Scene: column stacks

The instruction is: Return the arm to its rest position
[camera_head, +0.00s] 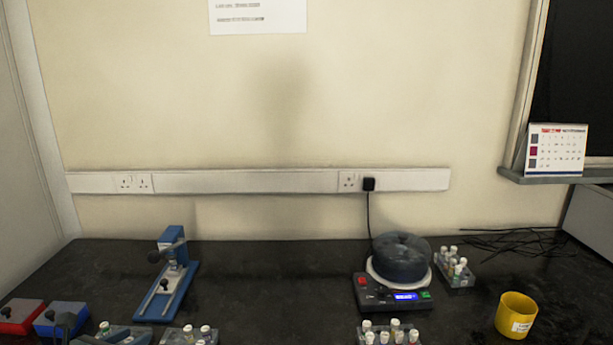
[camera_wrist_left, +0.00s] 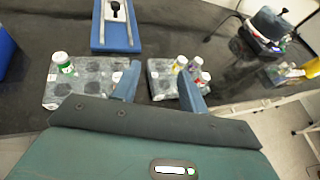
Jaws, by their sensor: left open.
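My left gripper (camera_wrist_left: 158,80) shows in the left wrist view, its two blue fingers apart with nothing between them. The right rack (camera_wrist_left: 160,80) holds several capped vials, partly behind the right finger. My right gripper is in neither view.
A blue stand (camera_head: 168,288) is at the left of the bench. A device with a dark round top (camera_head: 401,258), a yellow cup (camera_head: 516,315) and more vial racks stand right. Red (camera_head: 20,316) and blue (camera_head: 62,318) boxes are front left. The middle bench is clear.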

